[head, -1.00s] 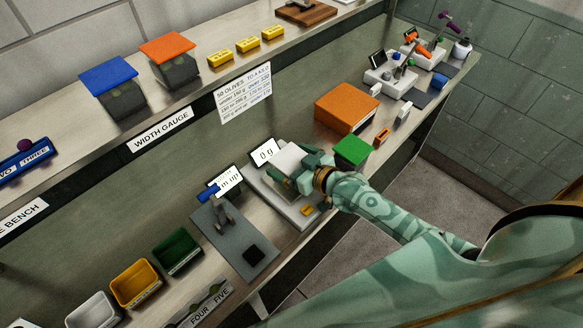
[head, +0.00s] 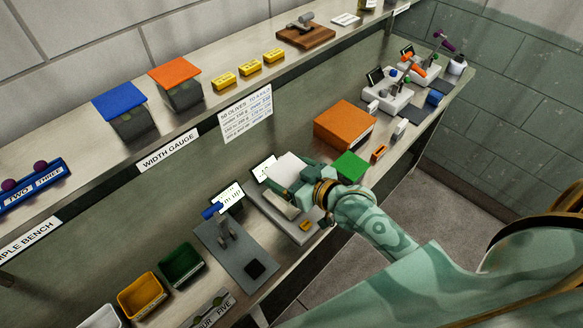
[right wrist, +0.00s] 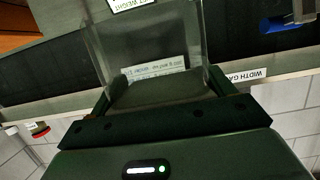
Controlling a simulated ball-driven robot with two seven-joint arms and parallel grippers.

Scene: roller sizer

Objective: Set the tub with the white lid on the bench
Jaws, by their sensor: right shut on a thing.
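The tub with the white lid (head: 287,167) is in my right gripper (head: 293,188), above the weighing scale (head: 292,222) on the lower counter. In the head view the lid shows, while my fingers hide most of the body. In the right wrist view the tub's clear grey wall (right wrist: 145,45) stands between the fingers of the right gripper (right wrist: 155,88), which is shut on it. The bench is the long upper ledge (head: 205,108), partly labelled "PLE BENCH" at the left. My left gripper is not in view.
Tubs with blue (head: 119,101) and orange (head: 175,72) lids stand on the upper ledge, beside several yellow blocks (head: 249,68). Ledge room shows between the blue-lidded tub and the blue rack (head: 34,180).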

